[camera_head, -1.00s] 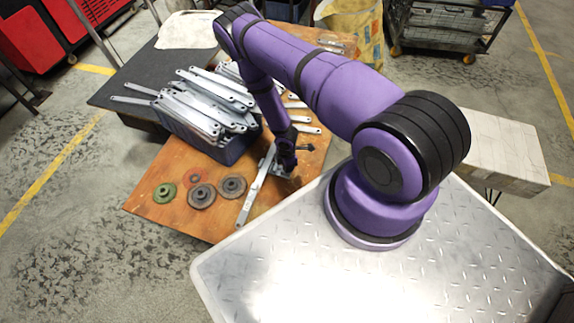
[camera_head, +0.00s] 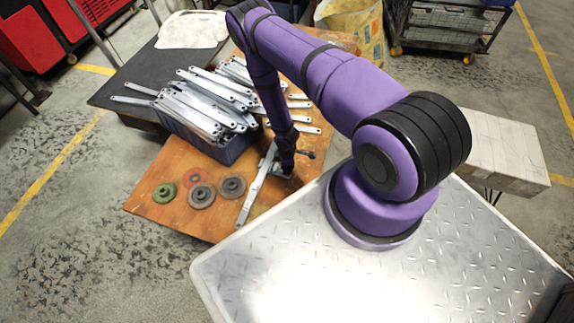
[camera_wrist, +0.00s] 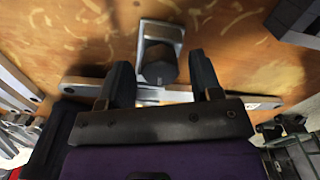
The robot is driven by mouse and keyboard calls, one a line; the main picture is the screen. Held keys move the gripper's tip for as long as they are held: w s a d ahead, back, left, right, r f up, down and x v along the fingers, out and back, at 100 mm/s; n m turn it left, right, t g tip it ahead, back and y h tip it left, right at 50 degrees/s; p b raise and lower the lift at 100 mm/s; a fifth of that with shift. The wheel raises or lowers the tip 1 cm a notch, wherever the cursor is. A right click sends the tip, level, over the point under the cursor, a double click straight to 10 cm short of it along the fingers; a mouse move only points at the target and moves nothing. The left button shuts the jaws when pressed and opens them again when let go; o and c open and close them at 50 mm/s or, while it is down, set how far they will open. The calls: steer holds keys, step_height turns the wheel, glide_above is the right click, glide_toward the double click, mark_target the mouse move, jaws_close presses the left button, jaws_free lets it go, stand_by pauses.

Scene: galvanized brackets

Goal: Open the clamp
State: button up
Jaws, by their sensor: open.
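The clamp shows in the wrist view as a small silver base with a dark, blunt handle or knob (camera_wrist: 158,66) standing on the wooden table. My gripper (camera_wrist: 161,62) is open, with one dark finger on each side of that dark part and a gap to both. In the head view my gripper (camera_head: 286,172) is low over the table and mostly hides the clamp. A long flat galvanized bracket (camera_head: 252,200) lies beside the clamp; in the wrist view it runs crosswise behind the fingers. I cannot tell whether the clamp grips it.
A dark bin (camera_head: 230,152) heaped with galvanized brackets (camera_head: 205,105) stands left of my arm. Several grinding discs (camera_head: 202,195) lie near the table's front left. In the wrist view a dark block (camera_wrist: 292,18) is at the upper right. The wood (camera_head: 215,229) in front of the discs is bare.

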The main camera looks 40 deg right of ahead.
steer(key=m, duration=0.6)
steer(key=shift+m, duration=0.3)
steer(key=m, duration=0.7)
steer(key=c, duration=0.8)
steer(key=shift+c, duration=0.2)
